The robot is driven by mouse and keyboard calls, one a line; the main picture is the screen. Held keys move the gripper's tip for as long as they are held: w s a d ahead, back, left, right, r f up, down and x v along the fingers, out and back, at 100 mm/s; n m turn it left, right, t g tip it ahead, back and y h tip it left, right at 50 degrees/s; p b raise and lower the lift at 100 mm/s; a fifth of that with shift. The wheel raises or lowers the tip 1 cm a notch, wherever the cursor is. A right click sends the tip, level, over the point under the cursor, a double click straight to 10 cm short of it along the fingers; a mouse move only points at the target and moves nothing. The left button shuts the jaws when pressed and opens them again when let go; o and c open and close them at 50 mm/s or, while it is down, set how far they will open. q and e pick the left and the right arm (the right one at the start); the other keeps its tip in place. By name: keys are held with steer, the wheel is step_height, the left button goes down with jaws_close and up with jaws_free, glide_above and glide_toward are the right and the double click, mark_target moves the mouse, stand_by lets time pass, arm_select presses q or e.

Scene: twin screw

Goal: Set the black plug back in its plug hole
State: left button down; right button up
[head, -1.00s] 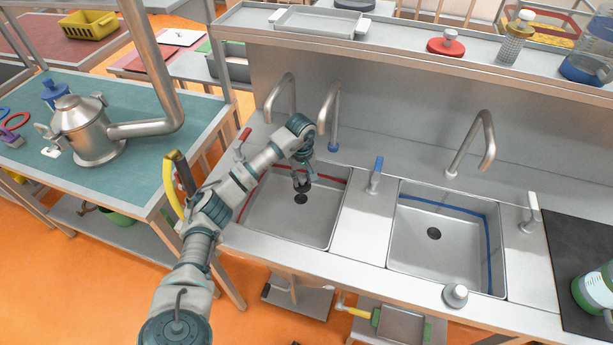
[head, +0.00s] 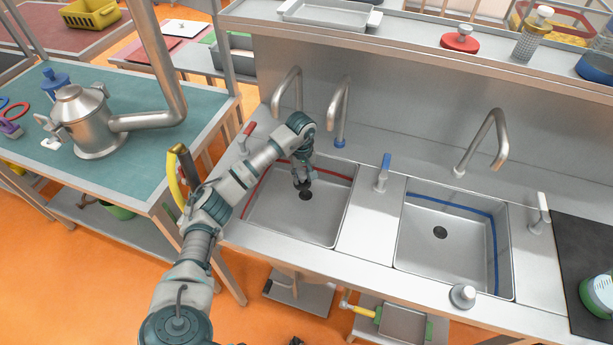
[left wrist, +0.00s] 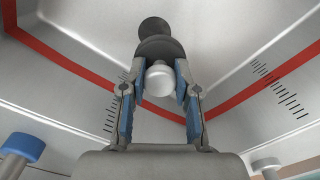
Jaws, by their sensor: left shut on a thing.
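The black plug (left wrist: 160,48) is a dark disc with a pale round knob (left wrist: 160,80). My left gripper (head: 303,185) is inside the left sink, low over its floor. In the left wrist view my left gripper (left wrist: 160,88) has its blue-padded fingers shut around the plug. The dark plug hole (left wrist: 153,27) shows just beyond the disc, partly covered by it. The same plug hole (head: 306,196) shows in the head view, right by the plug. Whether plug and hole touch cannot be told. My right gripper is not in view.
The left sink (head: 325,222) has a red line around its walls. The right sink (head: 465,262) has a blue line and an open hole (head: 440,232). Tall faucets (head: 338,115) stand behind. A pale knobbed plug (head: 463,295) sits on the front rim.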

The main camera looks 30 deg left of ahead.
mark_target(307, 184)
arm_select(q)
steer(key=shift+a+f, duration=0.2)
steer(key=shift+a, duration=0.3)
steer(key=shift+d+r, duration=0.25)
steer(key=shift+d, duration=0.65)
steer(key=shift+f, duration=0.1)
steer(key=shift+a+f, duration=0.2)
steer(key=shift+a, duration=0.3)
steer(key=shift+d, duration=0.6)
steer(key=shift+d+f, duration=0.2)
steer(key=shift+f, duration=0.1)
steer(key=shift+a+f+b, duration=0.1)
steer(key=shift+f+b, duration=0.35)
steer(key=shift+f, duration=0.2)
steer(key=shift+d+f, duration=0.1)
steer(key=shift+d, duration=0.1)
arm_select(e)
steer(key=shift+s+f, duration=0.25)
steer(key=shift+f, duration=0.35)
arm_select(q)
steer(key=shift+d, duration=0.25)
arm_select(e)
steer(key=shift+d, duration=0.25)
arm_select(q)
steer(key=shift+a, duration=0.1)
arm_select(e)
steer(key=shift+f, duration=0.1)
